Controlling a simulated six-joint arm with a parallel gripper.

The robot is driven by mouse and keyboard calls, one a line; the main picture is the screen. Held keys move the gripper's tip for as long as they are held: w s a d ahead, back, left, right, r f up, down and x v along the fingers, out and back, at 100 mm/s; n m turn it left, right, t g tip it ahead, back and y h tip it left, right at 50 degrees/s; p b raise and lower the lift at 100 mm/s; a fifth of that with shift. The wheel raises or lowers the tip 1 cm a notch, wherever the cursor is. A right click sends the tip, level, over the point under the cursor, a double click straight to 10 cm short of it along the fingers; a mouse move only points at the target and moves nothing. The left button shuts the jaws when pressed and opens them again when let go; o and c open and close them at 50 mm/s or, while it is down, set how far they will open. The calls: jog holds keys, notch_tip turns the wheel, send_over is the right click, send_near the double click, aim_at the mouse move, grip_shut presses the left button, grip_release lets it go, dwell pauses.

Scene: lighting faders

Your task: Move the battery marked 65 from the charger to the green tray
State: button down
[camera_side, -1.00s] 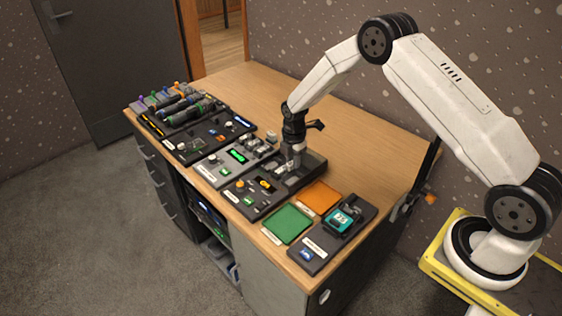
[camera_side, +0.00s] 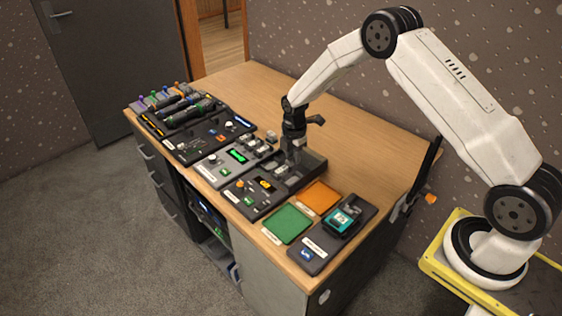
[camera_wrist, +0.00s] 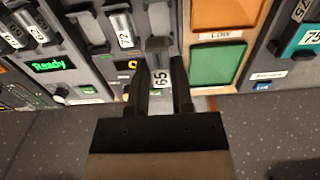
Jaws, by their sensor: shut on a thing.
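My gripper (camera_wrist: 160,95) is shut on the battery marked 65 (camera_wrist: 159,72), with one finger on each side of it; its printed end faces the wrist camera. In the side view my gripper (camera_side: 294,152) is over the dark charger (camera_side: 246,200) with the amber display. The battery looks lifted, but I cannot tell whether it is fully clear of the slot. The green tray (camera_side: 288,223) is empty, nearer the desk's front edge than the gripper. In the wrist view the green tray (camera_wrist: 216,65) lies right of the battery.
An orange tray (camera_side: 319,196) labelled LOW lies behind the green one. A battery marked 72 (camera_wrist: 124,40) stands left of the held one. A grey charger (camera_side: 222,170) reads Ready.

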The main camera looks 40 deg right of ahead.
jog(key=shift+r, duration=0.1)
dwell(0.3)
jog(key=shift+r, duration=1.9)
jog(key=s+a, duration=0.5)
jog(key=s, duration=0.5)
jog(key=s+a, duration=0.5)
jog(key=s, duration=0.6)
jog(key=shift+a+f, duration=0.25)
jog(key=shift+a, duration=0.05)
